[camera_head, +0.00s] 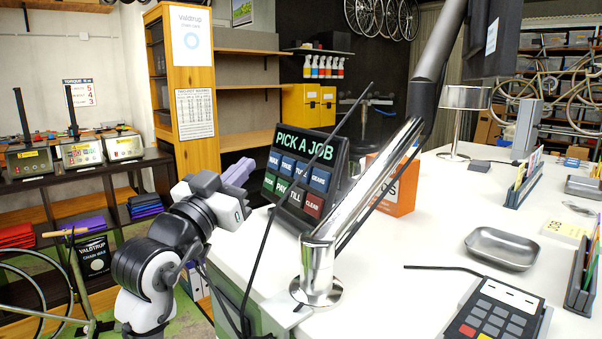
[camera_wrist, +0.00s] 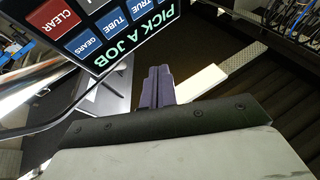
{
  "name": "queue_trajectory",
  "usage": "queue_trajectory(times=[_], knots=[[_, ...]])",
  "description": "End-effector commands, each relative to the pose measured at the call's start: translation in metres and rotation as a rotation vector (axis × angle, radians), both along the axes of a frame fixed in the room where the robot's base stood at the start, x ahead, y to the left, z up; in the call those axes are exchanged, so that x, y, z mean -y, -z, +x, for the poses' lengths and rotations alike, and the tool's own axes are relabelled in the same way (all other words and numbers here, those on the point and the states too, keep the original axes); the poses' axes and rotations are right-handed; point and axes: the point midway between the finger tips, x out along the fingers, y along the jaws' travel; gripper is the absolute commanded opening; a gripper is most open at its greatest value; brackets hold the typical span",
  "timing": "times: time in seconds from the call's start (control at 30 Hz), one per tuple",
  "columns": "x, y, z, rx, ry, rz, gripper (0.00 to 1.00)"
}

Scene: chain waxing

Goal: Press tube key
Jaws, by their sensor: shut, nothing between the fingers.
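The job panel (camera_head: 335,150) is a dark tilted screen headed "PICK A JOB" on the white counter. Its blue tube key (camera_head: 301,171) sits in the upper row between the true and gears keys, partly crossed by a thin black cable. The tube key (camera_wrist: 117,21) also shows upside down at the upper left of the wrist view. My gripper (camera_head: 242,170) has purple fingers, shut and empty, to the left of the panel and apart from it. In the wrist view the closed fingers (camera_wrist: 158,75) point past the panel's header edge.
A chrome post (camera_head: 317,270) with a slanted arm stands just right of the panel, with dark cables nearby. An orange box (camera_head: 400,190) stands behind it. A card terminal (camera_head: 497,312) and a metal tray (camera_head: 502,248) lie farther right on the counter.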

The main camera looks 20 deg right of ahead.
Motion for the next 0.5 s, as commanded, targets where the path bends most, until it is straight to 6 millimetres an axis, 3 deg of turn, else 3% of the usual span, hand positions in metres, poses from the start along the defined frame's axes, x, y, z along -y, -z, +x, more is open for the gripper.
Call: queue_trajectory(times=[0.5], knots=[[0.061, 0.018, 0.015, -0.001, 0.003, 0.0, 0.0]])
